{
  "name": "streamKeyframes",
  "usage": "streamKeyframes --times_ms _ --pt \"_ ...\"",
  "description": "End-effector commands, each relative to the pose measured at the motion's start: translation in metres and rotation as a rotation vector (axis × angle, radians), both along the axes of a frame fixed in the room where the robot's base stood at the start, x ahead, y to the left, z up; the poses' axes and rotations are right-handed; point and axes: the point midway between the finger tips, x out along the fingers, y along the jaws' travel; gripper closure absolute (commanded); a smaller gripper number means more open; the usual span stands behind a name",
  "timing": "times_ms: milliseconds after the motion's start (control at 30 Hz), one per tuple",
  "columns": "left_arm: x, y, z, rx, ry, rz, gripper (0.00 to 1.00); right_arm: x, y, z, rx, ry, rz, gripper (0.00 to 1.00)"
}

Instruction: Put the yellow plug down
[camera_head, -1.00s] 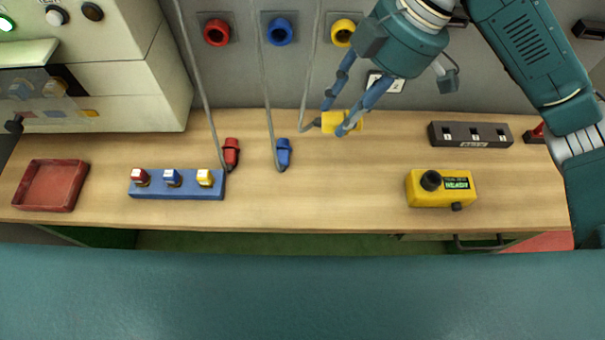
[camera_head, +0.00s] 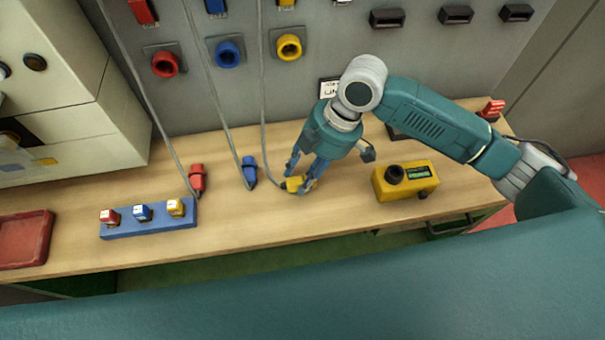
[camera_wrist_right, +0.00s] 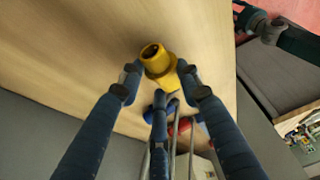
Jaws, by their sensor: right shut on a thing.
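The yellow plug (camera_head: 294,184) is between the fingers of my right gripper (camera_head: 302,186), low over the wooden table; I cannot tell whether it touches the top. A grey cable runs from it up the wall. In the right wrist view the yellow plug (camera_wrist_right: 158,62) shows its round open end between the fingertips of my right gripper (camera_wrist_right: 160,78), which is shut on it. My left gripper is not in view.
A red plug (camera_head: 197,180) and a blue plug (camera_head: 249,170) lie left of the yellow one. A yellow box with a black knob (camera_head: 405,182) stands to the right. A blue block with switches (camera_head: 150,228) and a red tray (camera_head: 24,240) are at left. Bare wooden table (camera_head: 270,225) lies in front.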

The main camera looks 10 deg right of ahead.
Motion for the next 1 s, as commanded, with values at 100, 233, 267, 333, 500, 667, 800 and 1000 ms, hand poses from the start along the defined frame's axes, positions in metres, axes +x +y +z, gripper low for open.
streamKeyframes --times_ms 100,233,267,333,500,667,800,1000 --pt "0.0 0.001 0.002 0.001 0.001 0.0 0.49 0.0 0.0 -0.013 0.0 0.001 -0.001 0.93" --pt "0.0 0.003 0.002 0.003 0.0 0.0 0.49 0.0 0.0 -0.014 0.001 -0.001 0.001 0.93" --pt "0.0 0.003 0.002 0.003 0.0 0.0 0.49 0.0 0.0 -0.014 0.001 -0.001 0.001 0.93" --pt "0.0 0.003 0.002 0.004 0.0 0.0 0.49 0.0 0.0 -0.014 0.001 -0.001 0.001 0.93" --pt "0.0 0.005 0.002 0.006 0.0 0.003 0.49 0.0 0.0 -0.016 0.001 -0.001 0.001 0.54" --pt "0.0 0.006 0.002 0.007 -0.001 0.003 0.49 0.0 0.0 -0.016 0.0 -0.001 0.001 0.47" --pt "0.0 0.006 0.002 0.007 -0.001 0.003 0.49 0.0 0.0 -0.016 0.0 -0.001 0.001 0.47" --pt "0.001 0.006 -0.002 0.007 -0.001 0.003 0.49 0.002 -0.005 -0.001 0.001 -0.005 -0.001 0.47"
